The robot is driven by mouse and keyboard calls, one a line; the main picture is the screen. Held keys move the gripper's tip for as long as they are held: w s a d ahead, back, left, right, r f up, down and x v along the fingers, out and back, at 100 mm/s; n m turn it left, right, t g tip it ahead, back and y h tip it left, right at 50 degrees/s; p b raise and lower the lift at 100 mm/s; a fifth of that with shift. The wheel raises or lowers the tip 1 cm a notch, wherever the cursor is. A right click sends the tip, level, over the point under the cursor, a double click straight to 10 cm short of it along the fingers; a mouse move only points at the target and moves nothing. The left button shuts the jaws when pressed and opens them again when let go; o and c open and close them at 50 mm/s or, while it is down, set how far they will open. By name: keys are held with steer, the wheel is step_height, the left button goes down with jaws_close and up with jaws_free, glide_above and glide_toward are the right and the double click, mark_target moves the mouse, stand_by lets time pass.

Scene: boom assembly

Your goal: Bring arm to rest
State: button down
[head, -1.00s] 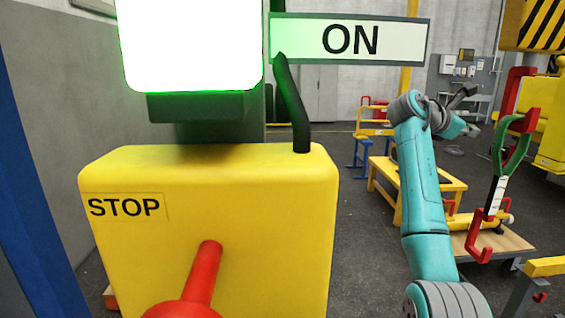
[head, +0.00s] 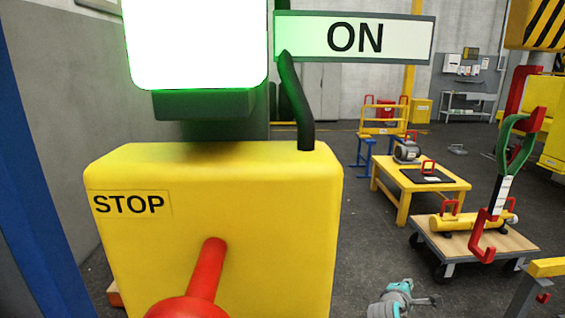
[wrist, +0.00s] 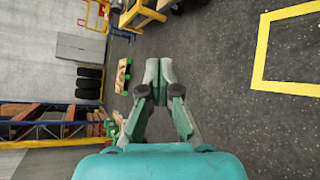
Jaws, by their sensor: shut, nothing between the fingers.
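My arm (head: 397,301) shows only at the bottom edge of the head view, folded low to the right of the yellow box. In the wrist view my gripper (wrist: 158,70) is shut and empty, its fingertips together, with grey floor and wall beyond it. It touches nothing that I can see. Most of my arm is out of the head view.
A yellow STOP box (head: 215,185) with a red lever (head: 205,275) stands close in front, under a lit ON sign (head: 354,38). A yellow table (head: 420,188) and a wheeled cart (head: 470,243) stand at right. Red hooks (head: 485,235) hang before the cart.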

steer(key=s+a+f+m+t+y, duration=0.1)
steer(key=s+a+f+y, duration=0.15)
steer(key=s+f, duration=0.35)
steer(key=s+a+f+m+y, duration=0.1)
steer(key=s+a+f, duration=0.35)
steer(key=s, duration=0.35)
steer(key=s+a+f+m+t+y, duration=0.1)
steer(key=s+a+f, duration=0.2)
steer(key=s+f, duration=0.35)
steer(key=s+a+m+y, duration=0.1)
steer(key=s+a+m, duration=0.15)
steer(key=s, duration=0.65)
steer(key=s+a+m+y, duration=0.2)
steer(key=s+a, duration=0.1)
steer(key=s, duration=0.7)
steer(key=s+a+r+m+t, duration=0.1)
steer(key=s+r+m, duration=0.3)
steer(key=s+r, duration=0.3)
steer(key=s+a+r+m+y, duration=0.1)
steer(key=s+r+m, duration=0.3)
steer(key=s+r, duration=0.4)
steer(key=s+a, duration=0.1)
steer(key=s, duration=0.6)
steer(key=shift+r+t, duration=0.25)
steer(key=shift+t, duration=0.15)
